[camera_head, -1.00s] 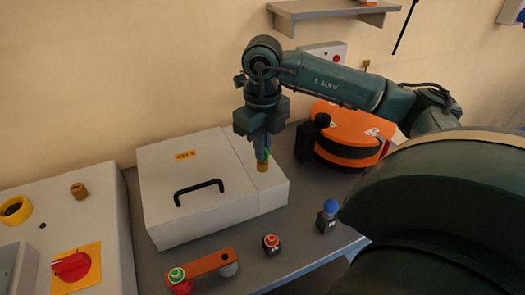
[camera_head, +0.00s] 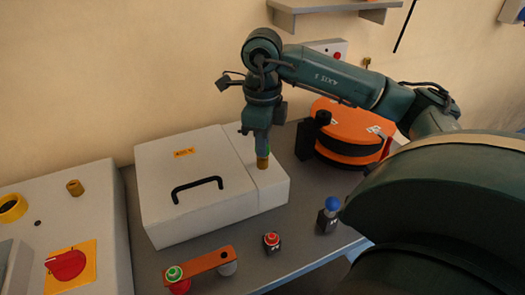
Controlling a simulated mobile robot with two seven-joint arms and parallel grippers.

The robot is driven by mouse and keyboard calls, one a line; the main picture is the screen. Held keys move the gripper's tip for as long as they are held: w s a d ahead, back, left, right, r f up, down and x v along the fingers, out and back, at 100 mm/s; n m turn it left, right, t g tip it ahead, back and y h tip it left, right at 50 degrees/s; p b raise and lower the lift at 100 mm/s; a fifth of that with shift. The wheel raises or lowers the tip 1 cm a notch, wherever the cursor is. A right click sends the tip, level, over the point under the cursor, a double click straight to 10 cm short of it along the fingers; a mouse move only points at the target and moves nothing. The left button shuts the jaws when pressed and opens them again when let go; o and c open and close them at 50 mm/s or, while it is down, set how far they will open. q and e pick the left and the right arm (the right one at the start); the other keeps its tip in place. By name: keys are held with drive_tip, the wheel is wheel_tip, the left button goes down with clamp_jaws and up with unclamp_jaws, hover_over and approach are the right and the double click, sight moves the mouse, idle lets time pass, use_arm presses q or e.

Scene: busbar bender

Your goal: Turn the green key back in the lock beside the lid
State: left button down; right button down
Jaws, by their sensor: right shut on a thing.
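The brass lock (camera_head: 263,163) stands on the pale strip to the right of the lid (camera_head: 190,175), which is shut and has a black handle (camera_head: 197,188). My right gripper (camera_head: 262,148) points down just above the lock and is shut on the green key. The key is almost wholly hidden between the fingers, so its angle cannot be read. My left gripper is not in view.
An orange and black machine (camera_head: 345,135) stands close behind on the right. In front are a brown bar (camera_head: 207,263) with a green-topped button, a red button (camera_head: 271,241) and a blue-topped post (camera_head: 331,208). A red rotary switch (camera_head: 67,265) sits on the left panel.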

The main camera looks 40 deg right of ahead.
drive_tip(key=n+b, duration=0.1)
drive_tip(key=n, duration=0.2)
drive_tip(key=shift+f, duration=0.15)
drive_tip(key=shift+n+b, duration=0.3)
drive_tip(key=shift+n, duration=1)
drive_tip(key=shift+n, duration=0.4)
drive_tip(key=n+b, duration=0.1)
drive_tip(key=n, duration=0.1)
drive_tip(key=shift+n, duration=0.4)
drive_tip(key=c, duration=1.5)
unclamp_jaws()
